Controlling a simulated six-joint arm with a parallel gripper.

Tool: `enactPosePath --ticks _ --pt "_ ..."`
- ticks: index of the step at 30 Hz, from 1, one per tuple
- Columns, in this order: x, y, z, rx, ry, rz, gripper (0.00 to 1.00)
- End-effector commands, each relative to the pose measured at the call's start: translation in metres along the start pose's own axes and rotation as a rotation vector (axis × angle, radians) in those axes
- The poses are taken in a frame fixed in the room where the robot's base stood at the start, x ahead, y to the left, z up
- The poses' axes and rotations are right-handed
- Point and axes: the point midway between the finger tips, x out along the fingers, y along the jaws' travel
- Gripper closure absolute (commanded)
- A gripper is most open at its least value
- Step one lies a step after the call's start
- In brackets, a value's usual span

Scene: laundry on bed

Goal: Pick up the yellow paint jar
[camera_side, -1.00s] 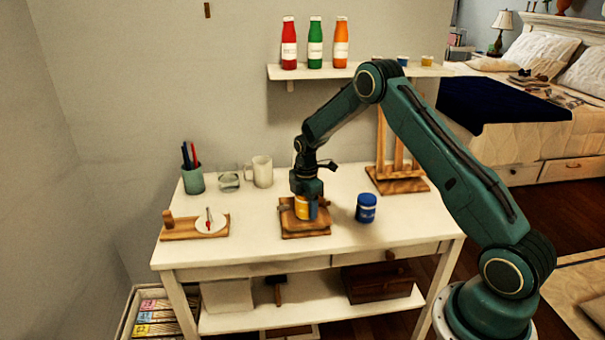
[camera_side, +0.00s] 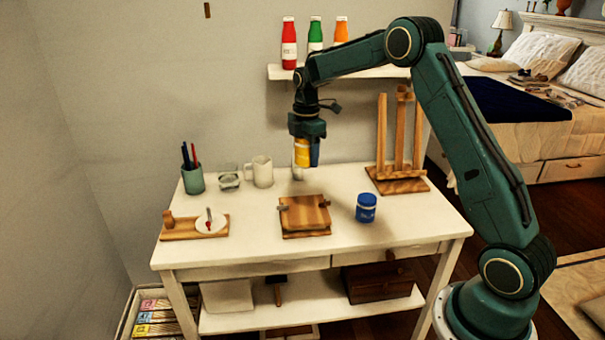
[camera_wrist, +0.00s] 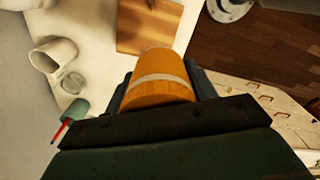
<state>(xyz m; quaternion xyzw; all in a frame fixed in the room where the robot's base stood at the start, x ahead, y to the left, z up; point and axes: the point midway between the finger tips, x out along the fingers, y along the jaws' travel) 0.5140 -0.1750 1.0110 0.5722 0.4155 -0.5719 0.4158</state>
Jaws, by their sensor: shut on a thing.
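The yellow paint jar (camera_side: 302,153) is held in my gripper (camera_side: 307,157), high above the table and clear of the wooden stand (camera_side: 304,213). In the wrist view the jar (camera_wrist: 157,80), orange-yellow with a pale band, sits between the two fingers of my gripper (camera_wrist: 160,88). My gripper is shut on it. Part of the jar is hidden behind a finger in the side view.
A blue jar (camera_side: 366,208) stands right of the stand. A white mug (camera_side: 262,171), a glass (camera_side: 229,180) and a pencil cup (camera_side: 193,180) stand at the back left. A wooden easel (camera_side: 398,150) stands at the back right. A shelf (camera_side: 275,73) with bottles is above.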

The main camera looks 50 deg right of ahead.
Motion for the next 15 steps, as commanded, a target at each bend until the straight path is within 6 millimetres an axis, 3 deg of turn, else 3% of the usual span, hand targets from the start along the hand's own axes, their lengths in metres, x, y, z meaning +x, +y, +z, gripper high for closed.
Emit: enactPosePath --ticks 5,15 --pt "-0.0117 0.0003 0.0000 0.000 0.000 0.002 0.74" --pt "-0.0135 0.0001 0.0000 0.000 0.000 0.001 0.74"
